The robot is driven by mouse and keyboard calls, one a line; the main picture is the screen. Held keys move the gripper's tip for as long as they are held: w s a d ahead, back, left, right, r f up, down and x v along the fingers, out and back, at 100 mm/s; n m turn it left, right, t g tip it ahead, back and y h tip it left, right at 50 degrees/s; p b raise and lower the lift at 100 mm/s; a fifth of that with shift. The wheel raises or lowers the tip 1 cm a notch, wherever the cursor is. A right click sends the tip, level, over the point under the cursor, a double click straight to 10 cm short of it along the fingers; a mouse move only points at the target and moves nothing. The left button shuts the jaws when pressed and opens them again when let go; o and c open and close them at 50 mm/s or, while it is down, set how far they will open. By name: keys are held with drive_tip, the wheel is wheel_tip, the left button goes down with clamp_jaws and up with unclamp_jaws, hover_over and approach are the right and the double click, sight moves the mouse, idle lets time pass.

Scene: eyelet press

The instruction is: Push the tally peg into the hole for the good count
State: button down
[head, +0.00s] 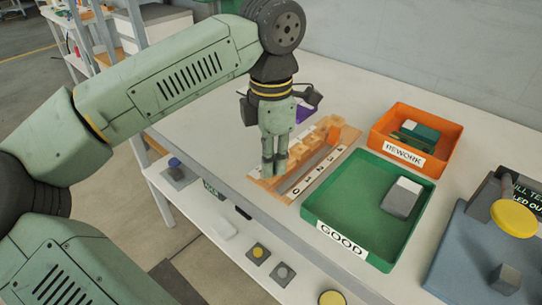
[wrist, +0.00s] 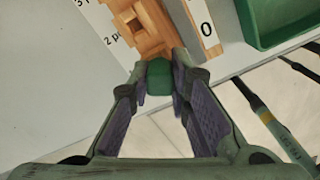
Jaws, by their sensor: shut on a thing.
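My gripper (head: 274,168) points down over the near end of the wooden tally board (head: 347,136). In the wrist view my gripper (wrist: 158,92) has its fingertips closed on a small green piece, which I take to be the tally peg (wrist: 159,72). In the head view the peg is hidden by the fingers. The notched wood (wrist: 146,28) lies just past the peg, beside the white number strip with a 0 (wrist: 207,29). I cannot tell whether the peg touches the board or sits in a hole.
The green GOOD tray (head: 340,238) holds a grey and white block (head: 402,197). The orange REWORK tray (head: 447,153) behind it holds dark green pieces. A blue-grey press with a yellow knob (head: 513,219) stands at the right. The table is clear left of the board.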

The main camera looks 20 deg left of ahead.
drive_tip(key=c, duration=1.4)
unclamp_jaws()
drive_tip(key=shift+r, duration=0.2)
drive_tip(key=shift+r+p, duration=1.7)
drive_tip(key=shift+r, duration=0.7)
